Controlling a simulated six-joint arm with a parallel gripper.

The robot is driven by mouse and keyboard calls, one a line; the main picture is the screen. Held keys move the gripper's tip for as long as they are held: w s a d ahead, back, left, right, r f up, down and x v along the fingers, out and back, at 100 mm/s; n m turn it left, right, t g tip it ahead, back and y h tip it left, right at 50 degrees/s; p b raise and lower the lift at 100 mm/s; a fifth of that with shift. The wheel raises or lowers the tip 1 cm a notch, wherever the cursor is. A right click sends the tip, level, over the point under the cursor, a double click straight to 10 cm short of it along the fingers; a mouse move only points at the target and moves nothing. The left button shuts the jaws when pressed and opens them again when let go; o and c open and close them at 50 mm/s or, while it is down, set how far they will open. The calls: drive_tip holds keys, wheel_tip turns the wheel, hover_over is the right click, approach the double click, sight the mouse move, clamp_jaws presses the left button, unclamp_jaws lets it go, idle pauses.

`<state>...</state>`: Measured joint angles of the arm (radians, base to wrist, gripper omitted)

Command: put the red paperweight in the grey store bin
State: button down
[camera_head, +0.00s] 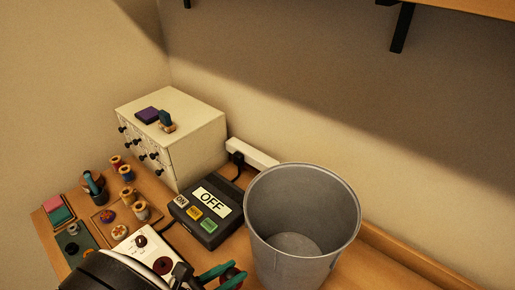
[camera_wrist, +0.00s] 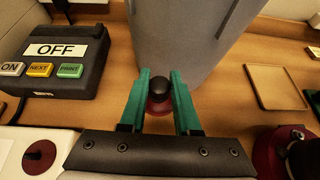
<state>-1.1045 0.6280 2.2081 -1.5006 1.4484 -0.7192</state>
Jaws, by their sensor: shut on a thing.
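The red paperweight (camera_wrist: 158,107), with a round black knob on top, is between my gripper's green fingers in the wrist view. My gripper (camera_wrist: 158,92) is shut on its knob. In the head view my green fingers (camera_head: 226,273) are at the bottom edge, with a red piece (camera_head: 232,272) between them. The grey store bin (camera_head: 318,262) stands upright just right of my gripper and looks empty. Its wall (camera_wrist: 190,35) is just beyond the fingers in the wrist view. I cannot tell whether the paperweight touches the table.
A dark device reading OFF (camera_head: 206,205) stands left of the bin. A white panel with a red knob (camera_wrist: 40,155) is at left. Another dark red object with a black top (camera_wrist: 287,152) and a shallow wooden tray (camera_wrist: 277,85) are at right. A cream drawer cabinet (camera_head: 180,130) stands behind.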

wheel_tip(320, 180, down, 12)
drive_tip(key=shift+r, duration=0.15)
drive_tip(key=c, duration=0.6)
unclamp_jaws()
drive_tip(key=shift+c, duration=0.2)
